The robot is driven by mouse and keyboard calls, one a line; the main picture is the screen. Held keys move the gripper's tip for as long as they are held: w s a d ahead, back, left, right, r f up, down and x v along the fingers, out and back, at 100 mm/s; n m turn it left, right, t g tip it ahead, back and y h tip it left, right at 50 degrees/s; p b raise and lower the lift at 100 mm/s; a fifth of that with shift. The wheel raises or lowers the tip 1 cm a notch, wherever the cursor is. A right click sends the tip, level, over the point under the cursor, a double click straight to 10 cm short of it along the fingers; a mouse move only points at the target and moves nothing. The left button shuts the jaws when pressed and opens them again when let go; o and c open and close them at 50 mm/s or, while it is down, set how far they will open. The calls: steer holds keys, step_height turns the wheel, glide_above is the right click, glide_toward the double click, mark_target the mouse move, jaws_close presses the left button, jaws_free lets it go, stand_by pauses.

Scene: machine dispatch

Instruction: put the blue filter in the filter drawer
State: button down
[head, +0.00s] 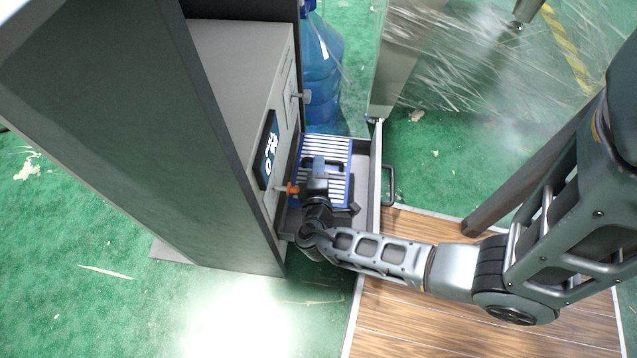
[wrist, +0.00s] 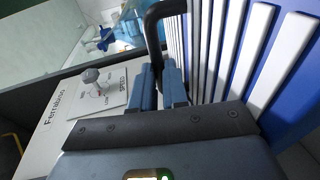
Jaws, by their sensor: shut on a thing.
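The blue filter (head: 340,178) is a blue-framed panel with white pleats. It lies within the outline of the open filter drawer (head: 374,165) in the head view; I cannot tell whether it touches the drawer floor. My gripper (head: 317,168) is over the filter's left part and hides some of it. In the wrist view the filter (wrist: 250,55) fills the right side. There, the blue fingers of my gripper (wrist: 164,88) are shut on the filter's dark looped handle (wrist: 153,30); the gripper body hides the lower part.
The grey machine (head: 240,65) stands left of the drawer, with a small screen (head: 270,150), an orange knob (head: 292,189) and a grey speed knob (wrist: 96,77). A blue water bottle (head: 322,70) stands behind. The drawer's pull handle (head: 391,185) faces right.

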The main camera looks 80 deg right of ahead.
steer(key=shift+a+f+b, duration=0.1)
steer(key=shift+f+b, duration=1.45)
steer(key=shift+f, duration=1.9)
steer(key=shift+f, duration=0.1)
steer(key=c, duration=1.1)
jaws_free()
steer(key=shift+c, duration=0.2)
steer(key=p+v, duration=0.2)
steer(key=v, duration=1)
steer(key=shift+p, duration=0.4)
